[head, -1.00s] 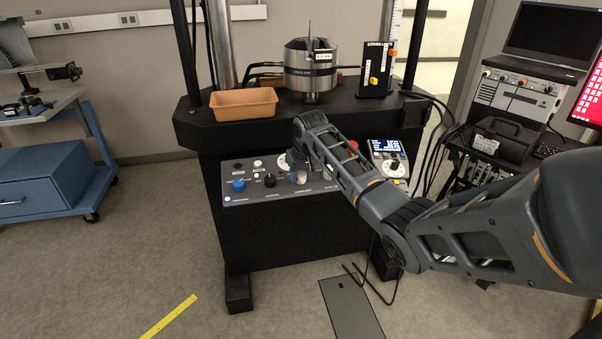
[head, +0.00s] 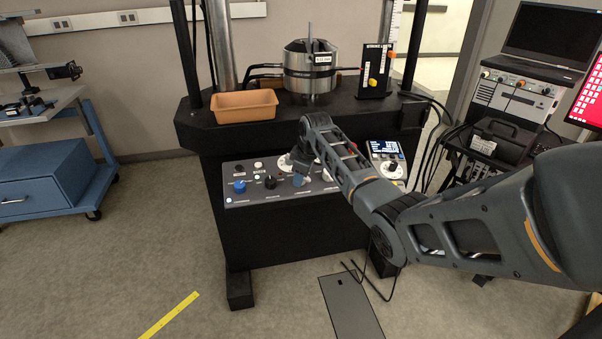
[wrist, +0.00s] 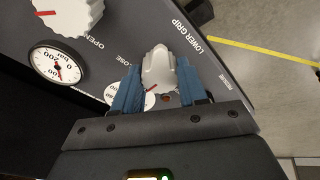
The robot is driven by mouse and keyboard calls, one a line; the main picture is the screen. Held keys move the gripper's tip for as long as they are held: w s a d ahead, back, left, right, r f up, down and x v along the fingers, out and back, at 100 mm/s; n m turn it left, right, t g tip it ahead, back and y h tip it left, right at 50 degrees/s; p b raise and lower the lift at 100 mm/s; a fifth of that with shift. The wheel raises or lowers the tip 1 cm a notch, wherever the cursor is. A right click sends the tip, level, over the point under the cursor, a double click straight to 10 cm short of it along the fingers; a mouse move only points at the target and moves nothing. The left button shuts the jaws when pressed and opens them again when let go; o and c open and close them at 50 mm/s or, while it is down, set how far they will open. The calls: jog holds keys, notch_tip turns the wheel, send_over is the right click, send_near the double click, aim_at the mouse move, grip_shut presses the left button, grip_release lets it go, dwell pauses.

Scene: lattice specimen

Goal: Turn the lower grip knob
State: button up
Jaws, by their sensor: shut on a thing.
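The lower grip knob (wrist: 158,62) is a light grey knob on the dark control panel, beside the "LOWER GRIP" lettering in the wrist view. "OPEN" and "CLOSE" are printed on its left. My gripper (wrist: 157,76) has its two blue fingers on either side of the knob and is shut on it. A white dial just under the knob is partly hidden by the fingers. In the head view my gripper (head: 299,177) is at the middle of the sloping control panel (head: 250,199), and my wrist hides much of the knob.
A larger white knob (wrist: 68,14) and a white gauge (wrist: 58,64) lie left of my gripper in the wrist view. A blue knob (head: 239,186) and a black knob (head: 270,182) are on the panel's left. An orange tray (head: 244,105) stands on the ledge above.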

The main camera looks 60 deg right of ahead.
aim_at(306, 179)
jog(key=n, duration=0.4)
jog(key=shift+n+y, duration=0.3)
jog(key=n, duration=0.4)
jog(key=shift+n+g, duration=0.3)
jog(key=o, duration=1.1)
jog(key=shift+c, duration=0.2)
jog(key=shift+r, duration=0.1)
jog(key=shift+v, duration=3.8)
jog(key=shift+d, duration=0.1)
